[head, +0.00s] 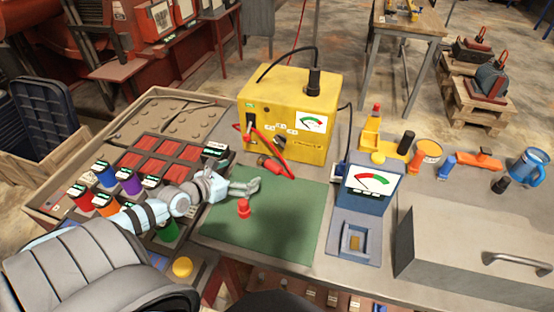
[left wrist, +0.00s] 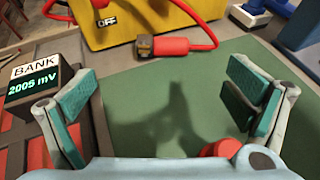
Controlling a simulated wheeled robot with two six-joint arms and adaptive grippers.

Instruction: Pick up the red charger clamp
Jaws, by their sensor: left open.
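The red charger clamp (head: 268,162) lies at the back edge of the green mat, in front of the yellow charger (head: 285,110). A red cable runs from it to the charger. In the left wrist view the clamp (left wrist: 165,46) lies beyond the fingers, near the top middle. My left gripper (head: 243,187) is open and empty above the mat, a short way in front of the clamp and not touching it. In the left wrist view its two fingers stand wide apart (left wrist: 163,108). My right gripper is not in view.
A red-topped post (head: 243,208) stands on the green mat (head: 280,235) close to my left gripper. The battery tray (head: 92,128) is at the left, with a BANK readout (left wrist: 37,85). A blue meter (head: 368,190) stands right of the mat, a grey box (head: 470,245) farther right.

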